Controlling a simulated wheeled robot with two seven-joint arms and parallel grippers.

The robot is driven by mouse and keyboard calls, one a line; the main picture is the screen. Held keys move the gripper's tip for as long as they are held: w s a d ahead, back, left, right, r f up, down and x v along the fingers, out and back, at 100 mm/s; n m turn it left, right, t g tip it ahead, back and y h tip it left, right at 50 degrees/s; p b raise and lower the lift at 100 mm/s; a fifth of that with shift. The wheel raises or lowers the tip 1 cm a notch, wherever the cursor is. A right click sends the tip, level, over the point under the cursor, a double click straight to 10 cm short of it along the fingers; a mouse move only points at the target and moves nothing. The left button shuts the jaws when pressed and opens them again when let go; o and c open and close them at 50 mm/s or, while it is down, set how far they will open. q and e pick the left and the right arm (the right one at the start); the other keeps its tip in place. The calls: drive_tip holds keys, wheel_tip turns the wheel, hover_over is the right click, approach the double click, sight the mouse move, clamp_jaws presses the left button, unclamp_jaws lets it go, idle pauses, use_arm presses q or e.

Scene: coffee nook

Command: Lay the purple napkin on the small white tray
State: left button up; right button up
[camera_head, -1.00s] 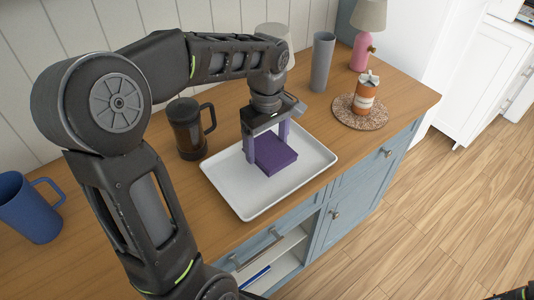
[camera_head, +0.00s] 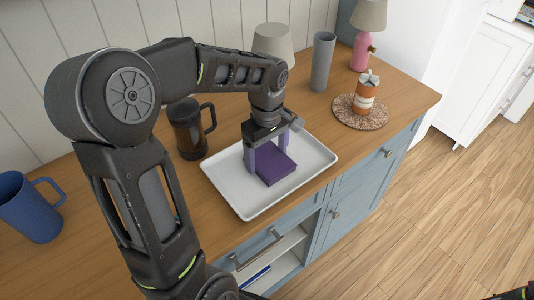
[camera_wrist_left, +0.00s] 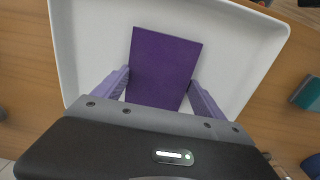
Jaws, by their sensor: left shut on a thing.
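The purple napkin (camera_head: 276,166), a flat folded square, is over the middle of the small white tray (camera_head: 249,205). My left gripper (camera_head: 269,160) points down from above, its two lilac fingers shut on opposite edges of the napkin. The left wrist view shows the napkin (camera_wrist_left: 162,66) between the fingers, with the tray (camera_wrist_left: 85,45) around and beneath it. The napkin is at or very close to the tray's surface; I cannot tell whether it touches. My right gripper is not in view.
A dark coffee press (camera_head: 188,130) stands close to the tray's far left side. A blue mug (camera_head: 30,207) is at the left.

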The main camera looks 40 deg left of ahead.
sight(267, 159)
use_arm(q)
drive_tip(key=o, duration=1.3)
wheel_tip(267, 159, up, 12)
drive_tip(key=shift+r, duration=0.15)
idle(0.4)
